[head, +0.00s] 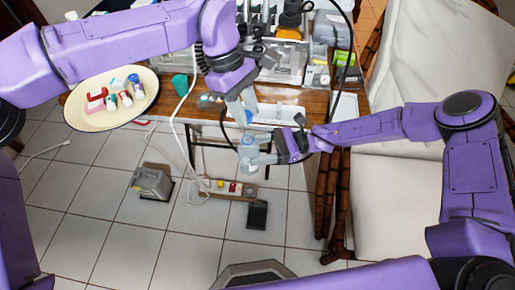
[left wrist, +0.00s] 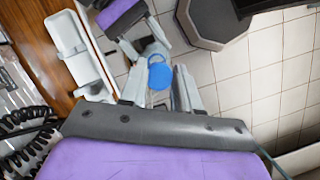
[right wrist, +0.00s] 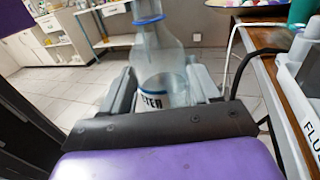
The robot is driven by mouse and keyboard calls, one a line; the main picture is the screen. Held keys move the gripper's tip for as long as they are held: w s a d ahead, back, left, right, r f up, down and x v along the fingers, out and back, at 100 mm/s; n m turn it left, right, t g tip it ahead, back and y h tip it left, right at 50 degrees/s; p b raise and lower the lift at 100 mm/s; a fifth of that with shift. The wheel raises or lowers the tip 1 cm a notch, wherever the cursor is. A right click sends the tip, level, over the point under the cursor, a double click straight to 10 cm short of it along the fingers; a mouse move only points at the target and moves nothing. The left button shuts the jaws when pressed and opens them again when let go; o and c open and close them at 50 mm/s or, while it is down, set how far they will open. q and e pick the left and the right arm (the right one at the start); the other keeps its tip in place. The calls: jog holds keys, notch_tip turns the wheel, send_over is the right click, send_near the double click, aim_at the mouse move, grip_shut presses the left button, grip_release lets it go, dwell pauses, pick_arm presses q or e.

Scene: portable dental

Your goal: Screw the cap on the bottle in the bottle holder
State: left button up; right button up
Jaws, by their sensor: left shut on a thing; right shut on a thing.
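A clear bottle (right wrist: 160,55) stands upright between the fingers of my right gripper (right wrist: 165,85), which is shut on it. It has a blue ring at its neck and a dark-lettered label. In the head view my right gripper (head: 258,158) holds it in the air past the table's front edge. My left gripper (head: 242,112) is just above, pointing down, shut on the blue cap (left wrist: 160,76). The cap also shows at its fingertips in the head view (head: 249,117). In the left wrist view the bottle neck is close by the cap; whether they touch is unclear.
A white holder tray (left wrist: 68,35) lies on the wooden table (head: 185,106) beside the grippers. A labelled grey bin (right wrist: 300,75) is close at the right. A round plate (head: 75,112) with small items is at the left. A white chair (head: 400,195) stands at the right.

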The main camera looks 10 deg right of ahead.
aim_at(249, 140)
pick_arm(q)
jog(key=shift+f, duration=2)
jog(key=shift+s+d, duration=0.1)
jog(key=shift+f, duration=0.9)
jog(key=shift+f, duration=0.5)
jog(key=m, duration=0.3)
jog(key=m+g+y, duration=0.1)
jog(key=m, duration=0.2)
jog(key=shift+f+y, duration=0.1)
jog(key=shift+y, duration=0.2)
jog(key=m+y, duration=0.1)
jog(key=m, duration=0.3)
jog(key=m+y, duration=0.1)
jog(key=m, duration=0.2)
